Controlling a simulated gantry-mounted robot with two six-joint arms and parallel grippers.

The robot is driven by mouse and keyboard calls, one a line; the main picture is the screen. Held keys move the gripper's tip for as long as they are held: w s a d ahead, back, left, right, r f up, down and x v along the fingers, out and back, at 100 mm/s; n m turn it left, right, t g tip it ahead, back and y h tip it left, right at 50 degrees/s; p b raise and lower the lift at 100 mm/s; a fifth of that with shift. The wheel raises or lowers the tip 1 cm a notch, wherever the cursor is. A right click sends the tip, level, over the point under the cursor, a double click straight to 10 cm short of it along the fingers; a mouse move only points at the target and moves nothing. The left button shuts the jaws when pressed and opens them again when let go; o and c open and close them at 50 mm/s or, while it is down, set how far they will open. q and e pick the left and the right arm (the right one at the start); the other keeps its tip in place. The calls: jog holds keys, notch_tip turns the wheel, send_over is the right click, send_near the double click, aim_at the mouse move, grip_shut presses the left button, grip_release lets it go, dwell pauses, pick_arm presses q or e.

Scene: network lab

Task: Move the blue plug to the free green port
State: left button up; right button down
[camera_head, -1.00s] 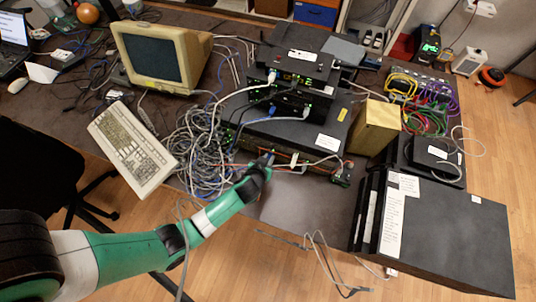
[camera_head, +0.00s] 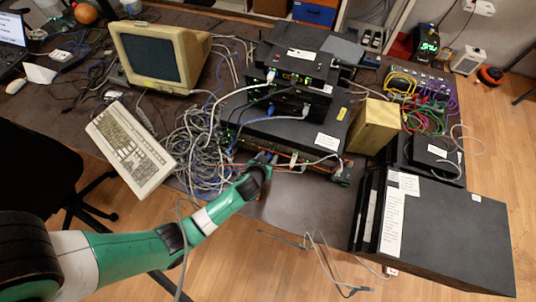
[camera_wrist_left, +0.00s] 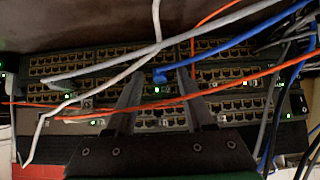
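The blue plug (camera_wrist_left: 160,76) sits in a port in the middle of the switch stack in the left wrist view. Its blue cable (camera_wrist_left: 230,42) runs up to the right. My left gripper (camera_wrist_left: 158,82) faces the port rows with its two dark fingers apart, one on each side of the blue plug. I see no clear contact with it. Small green lights show at several ports, including one just below the plug (camera_wrist_left: 157,89) and one lower left (camera_wrist_left: 93,123). In the head view my left gripper (camera_head: 262,161) is at the front of the stack. My right gripper is not in view.
White cables (camera_wrist_left: 100,88) and orange cables (camera_wrist_left: 240,82) cross the switch face near my fingers. A cable tangle (camera_head: 200,150) lies left of the stack, beside a keyboard (camera_head: 131,148). A tan box (camera_head: 374,127) stands to its right. Bare table (camera_head: 300,205) shows in front.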

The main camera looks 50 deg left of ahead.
pick_arm(q)
jog(key=shift+r, duration=0.1)
jog(key=p+v, duration=0.5)
jog(key=v, duration=0.6)
jog(key=shift+s, duration=0.2)
jog(key=shift+d+r, duration=0.1)
